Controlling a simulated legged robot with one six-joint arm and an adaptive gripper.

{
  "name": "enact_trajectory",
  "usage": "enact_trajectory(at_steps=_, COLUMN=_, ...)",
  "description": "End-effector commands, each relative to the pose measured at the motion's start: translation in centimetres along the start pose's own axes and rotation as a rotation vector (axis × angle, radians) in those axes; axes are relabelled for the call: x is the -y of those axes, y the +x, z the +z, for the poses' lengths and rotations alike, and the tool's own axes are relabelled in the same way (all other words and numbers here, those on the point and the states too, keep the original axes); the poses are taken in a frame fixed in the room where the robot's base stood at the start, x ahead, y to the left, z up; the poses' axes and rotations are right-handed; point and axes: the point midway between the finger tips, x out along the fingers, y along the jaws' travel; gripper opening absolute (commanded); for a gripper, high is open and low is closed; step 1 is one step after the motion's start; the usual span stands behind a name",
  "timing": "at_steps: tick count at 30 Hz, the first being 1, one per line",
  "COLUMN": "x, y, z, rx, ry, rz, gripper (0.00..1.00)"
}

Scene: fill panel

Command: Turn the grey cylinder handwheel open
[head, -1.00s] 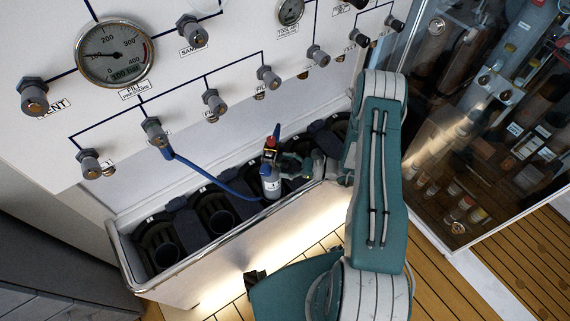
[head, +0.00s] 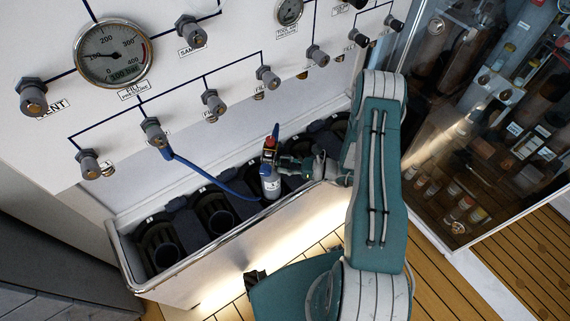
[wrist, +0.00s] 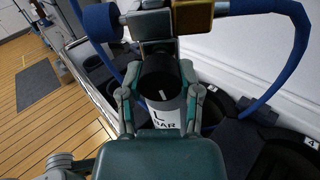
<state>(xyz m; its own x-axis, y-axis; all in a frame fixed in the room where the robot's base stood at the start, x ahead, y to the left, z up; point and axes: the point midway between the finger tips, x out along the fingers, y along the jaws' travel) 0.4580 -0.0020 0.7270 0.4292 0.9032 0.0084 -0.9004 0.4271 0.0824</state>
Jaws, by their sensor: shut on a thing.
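The grey cylinder (head: 270,186) stands upright in the rack, with a red-and-dark fitting (head: 270,143) and a blue hose (head: 205,176) at its top. In the wrist view, the cylinder (wrist: 165,116) shows a white label reading "L BAR". A dark round handwheel (wrist: 158,76) with a small white mark lies between the fingers of my gripper (wrist: 160,70). The fingers are shut on it, one on each side. In the head view, my gripper (head: 288,163) reaches the cylinder top from the right. The handwheel is too small to make out there.
The rack (head: 210,245) has several dark bays along the white panel. A gauge (head: 113,54) and several knobs sit on the panel above. The blue hose (wrist: 292,60) loops close to my gripper's right side. A glass cabinet (head: 465,150) stands at right.

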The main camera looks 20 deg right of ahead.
Motion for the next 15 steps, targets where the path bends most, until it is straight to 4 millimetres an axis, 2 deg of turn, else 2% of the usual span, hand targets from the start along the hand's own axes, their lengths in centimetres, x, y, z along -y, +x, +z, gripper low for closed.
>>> enact_trajectory(at_steps=10, x=-0.05, y=0.05, z=0.0, rx=0.002, ry=0.025, rz=0.002, gripper=0.0)
enact_trajectory(at_steps=11, x=-0.05, y=0.05, z=0.0, rx=0.002, ry=0.025, rz=0.002, gripper=0.49)
enact_trajectory(at_steps=12, x=-0.05, y=0.05, z=0.0, rx=0.002, ry=0.025, rz=0.002, gripper=0.67)
enact_trajectory(at_steps=13, x=-0.05, y=0.05, z=0.0, rx=0.002, ry=0.025, rz=0.002, gripper=0.8)
enact_trajectory(at_steps=15, x=-0.04, y=0.04, z=0.0, rx=0.002, ry=0.025, rz=0.001, gripper=0.8)
